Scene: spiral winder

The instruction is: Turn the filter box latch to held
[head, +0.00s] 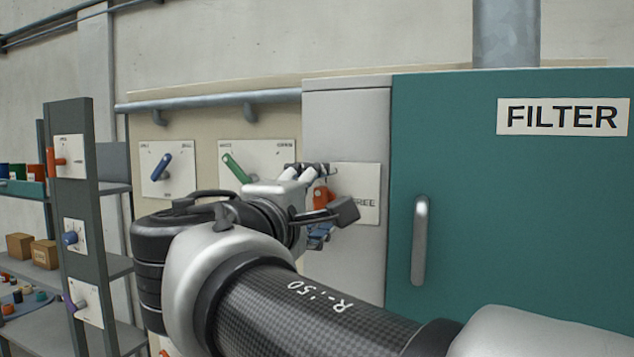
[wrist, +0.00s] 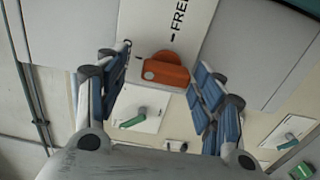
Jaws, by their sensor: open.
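The filter box latch is an orange-red handle (head: 322,196) on a white plate (head: 367,209) on the grey panel left of the teal filter box (head: 510,220). The plate's word FREE is readable; its other lettering is hidden behind my gripper. In the wrist view the latch (wrist: 166,70) lies between the two blue-padded fingers of my gripper (wrist: 163,62), with its long side across the gap. My gripper (head: 318,205) is open around the latch, and gaps show on both sides, so it does not appear gripped.
A blue handle (head: 160,166) and a green handle (head: 236,169) sit on plates to the left. A vertical door handle (head: 419,240) stands out on the teal box. A pipe rail (head: 205,101) runs above the plates. A shelf rack (head: 88,220) with more handles stands far left.

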